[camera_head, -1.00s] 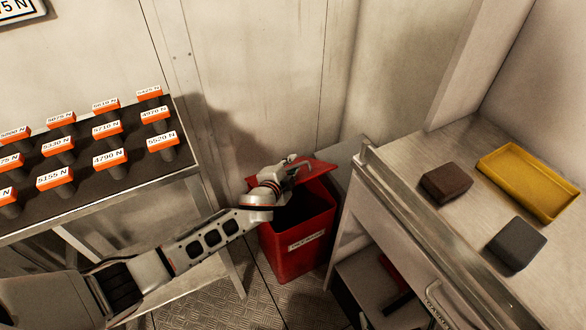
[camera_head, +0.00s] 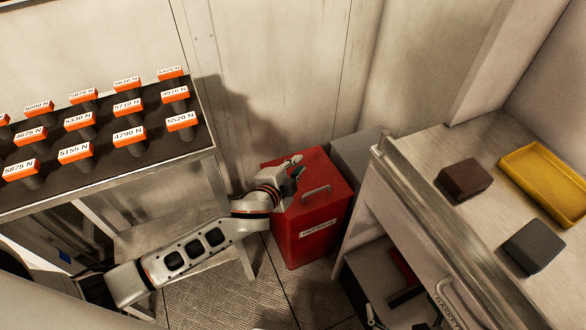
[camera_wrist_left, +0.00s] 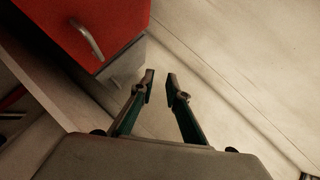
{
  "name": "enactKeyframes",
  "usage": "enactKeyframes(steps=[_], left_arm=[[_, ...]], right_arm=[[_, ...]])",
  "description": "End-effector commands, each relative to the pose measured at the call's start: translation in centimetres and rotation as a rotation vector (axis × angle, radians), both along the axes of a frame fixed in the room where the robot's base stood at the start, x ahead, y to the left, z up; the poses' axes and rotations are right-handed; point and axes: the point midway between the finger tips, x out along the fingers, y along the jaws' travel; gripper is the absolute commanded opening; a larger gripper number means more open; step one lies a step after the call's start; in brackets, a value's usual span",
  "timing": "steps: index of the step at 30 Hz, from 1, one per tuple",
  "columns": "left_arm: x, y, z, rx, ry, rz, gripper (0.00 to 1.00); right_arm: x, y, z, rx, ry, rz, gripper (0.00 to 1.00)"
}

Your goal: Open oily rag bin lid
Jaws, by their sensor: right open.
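The red oily rag bin (camera_head: 308,235) stands on the floor between the rack and the counter. Its red lid (camera_head: 335,178) lies shut on top, with a grey bar handle (camera_head: 316,191). The lid and handle also show at the upper left of the left wrist view (camera_wrist_left: 88,42). My left gripper (camera_head: 296,168) is over the lid's back left side, behind the handle and apart from it. In the left wrist view its fingers (camera_wrist_left: 160,82) have an empty gap between them. My right gripper (camera_head: 395,322) barely shows at the bottom edge, open; most of it is hidden.
A rack (camera_head: 105,165) with several orange-labelled weights stands at left. A counter (camera_head: 440,225) at right carries a yellow tray (camera_head: 509,160), a brown block (camera_head: 464,179) and a grey block (camera_head: 533,246). A grey box (camera_head: 360,153) stands behind the bin. The wall is close behind.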

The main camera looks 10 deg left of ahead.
Motion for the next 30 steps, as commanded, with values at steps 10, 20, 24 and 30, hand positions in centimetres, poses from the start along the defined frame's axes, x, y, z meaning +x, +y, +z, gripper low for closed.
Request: enactKeyframes(steps=[10, 20, 24, 30], left_arm=[[-2.4, 0.6, 1.0, 0.001, -0.001, 0.001, 0.15], [-2.4, 0.6, 1.0, 0.001, -0.001, 0.001, 0.15], [-2.4, 0.6, 1.0, 0.001, -0.001, 0.001, 0.15], [-2.4, 0.6, 1.0, 0.0, 0.0, 0.001, 0.15]], right_arm=[[0.0, 0.0, 0.0, 0.0, -0.001, 0.0, 1.0], [0.1, 0.0, 0.0, 0.0, -0.001, -0.001, 1.0], [0.1, 0.0, 0.1, 0.0, -0.002, -0.001, 1.0], [0.5, -0.1, 0.3, 0.0, -0.011, -0.002, 1.0]])
